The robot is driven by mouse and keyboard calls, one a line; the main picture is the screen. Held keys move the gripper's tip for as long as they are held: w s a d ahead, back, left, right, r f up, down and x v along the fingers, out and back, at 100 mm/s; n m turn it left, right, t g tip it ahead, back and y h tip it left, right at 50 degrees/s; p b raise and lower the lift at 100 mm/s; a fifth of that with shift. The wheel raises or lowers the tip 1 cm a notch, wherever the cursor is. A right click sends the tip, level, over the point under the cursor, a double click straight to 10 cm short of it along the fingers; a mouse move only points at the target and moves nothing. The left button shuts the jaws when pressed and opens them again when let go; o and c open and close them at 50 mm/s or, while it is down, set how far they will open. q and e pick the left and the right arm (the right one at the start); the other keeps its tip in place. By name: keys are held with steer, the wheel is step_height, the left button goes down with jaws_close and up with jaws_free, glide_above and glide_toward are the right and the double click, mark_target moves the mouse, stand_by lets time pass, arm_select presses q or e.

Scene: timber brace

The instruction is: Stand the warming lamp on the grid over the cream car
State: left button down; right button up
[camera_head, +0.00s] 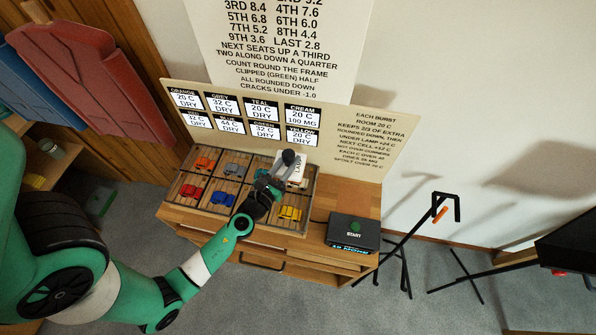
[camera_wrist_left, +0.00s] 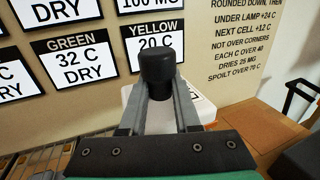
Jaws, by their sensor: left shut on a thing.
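The warming lamp (camera_head: 297,170) is a white body with a dark knob on top, at the back right of the wooden grid (camera_head: 170,196). My left gripper (camera_head: 283,168) is shut on its knob. In the left wrist view, the two grey fingers hold the black knob (camera_wrist_left: 157,68), with the white body (camera_wrist_left: 202,108) below and behind it. The lamp looks upright over the back right cell. I cannot tell whether it touches the grid. The cream car is not visible; the lamp and gripper cover that cell. My right gripper is not in view.
Orange (camera_head: 205,163), grey (camera_head: 234,170), red (camera_head: 192,191), blue (camera_head: 222,199) and yellow (camera_head: 290,213) cars sit in other cells. A sign board (camera_head: 345,140) stands right behind the grid. A black START box (camera_head: 353,233) sits to the right on the cabinet.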

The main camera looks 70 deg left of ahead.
mark_target(298, 171)
arm_select(q)
steer(key=w+f, duration=0.1)
steer(key=f+b, duration=0.1)
steer(key=shift+w+f, duration=0.35)
steer(key=shift+f, duration=0.05)
steer(key=shift+w, duration=0.2)
steer(key=f+b, duration=0.1)
steer(key=f, duration=0.1)
steer(key=f+b, duration=0.2)
steer(key=shift+w+f, duration=0.1)
steer(key=shift+w, duration=0.3)
steer(key=shift+s, duration=0.1)
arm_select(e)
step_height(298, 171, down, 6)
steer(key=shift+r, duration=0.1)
arm_select(q)
steer(key=c, duration=0.6)
jaws_free()
